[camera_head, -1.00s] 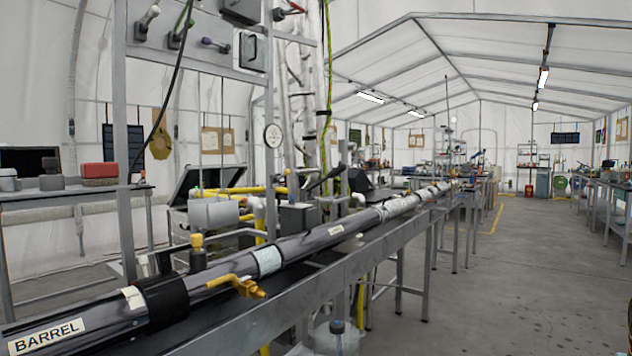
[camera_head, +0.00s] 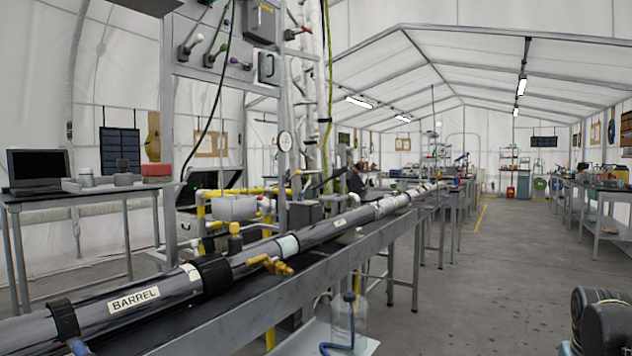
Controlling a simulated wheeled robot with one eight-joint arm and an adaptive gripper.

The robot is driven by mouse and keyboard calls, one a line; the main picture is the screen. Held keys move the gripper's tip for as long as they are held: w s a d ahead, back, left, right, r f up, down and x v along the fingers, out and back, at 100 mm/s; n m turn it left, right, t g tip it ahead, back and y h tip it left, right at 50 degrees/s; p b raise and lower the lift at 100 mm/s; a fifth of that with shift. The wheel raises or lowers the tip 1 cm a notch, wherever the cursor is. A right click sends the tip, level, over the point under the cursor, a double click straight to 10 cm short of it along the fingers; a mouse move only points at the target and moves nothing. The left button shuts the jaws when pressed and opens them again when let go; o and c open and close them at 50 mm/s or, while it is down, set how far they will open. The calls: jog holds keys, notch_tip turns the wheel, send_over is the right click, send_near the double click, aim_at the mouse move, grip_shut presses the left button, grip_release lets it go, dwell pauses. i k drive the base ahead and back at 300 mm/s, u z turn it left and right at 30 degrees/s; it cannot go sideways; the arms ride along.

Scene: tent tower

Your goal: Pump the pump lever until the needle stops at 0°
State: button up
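A round white dial gauge (camera_head: 285,141) stands on a post behind the long barrel assembly, left of centre. Its needle is too small to read. A dark slanted bar (camera_head: 328,180) beside the pipework right of the gauge may be the pump lever; I cannot be sure at this distance. The long dark tube (camera_head: 178,288) labelled BARREL lies along a metal bench, with a brass valve (camera_head: 270,264) on it. My gripper is not in view.
A metal bench (camera_head: 365,252) runs from the lower left into the distance. A clear bottle with a blue hose (camera_head: 349,320) stands below it. A dark rounded object (camera_head: 603,318) is at the lower right. Grey floor (camera_head: 460,270) is open right of the bench.

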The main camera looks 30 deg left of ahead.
aim_at(345, 169)
jog(key=u, duration=1.3)
jog(key=k, duration=1.3)
jog(key=z, duration=0.65)
jog(key=i, duration=1.85)
jog(key=u, duration=0.65)
jog(key=i, duration=0.5)
jog(key=u, duration=0.3)
